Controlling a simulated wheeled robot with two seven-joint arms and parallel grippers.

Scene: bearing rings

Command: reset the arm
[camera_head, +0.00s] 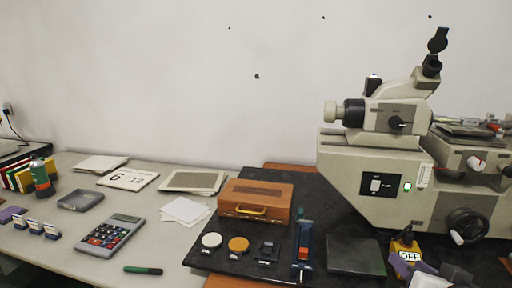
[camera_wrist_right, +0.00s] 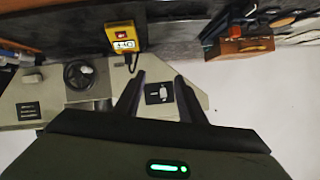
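My right gripper (camera_wrist_right: 159,76) shows in the right wrist view with its two dark fingers apart and nothing between them. Behind the fingers is the pale body of a large measuring machine (camera_head: 375,165), with its dark switch plate (camera_wrist_right: 159,93) seen through the gap. A yellow box marked OFF (camera_wrist_right: 121,39) lies beyond the fingertips in that view. The same box (camera_head: 405,251) is at the lower right in the head view, beside pale and dark parts that I cannot clearly make out. My left gripper is not in view.
A calculator (camera_head: 110,235), papers (camera_head: 185,211) and a green marker (camera_head: 143,270) lie at left. Bare table shows between them.

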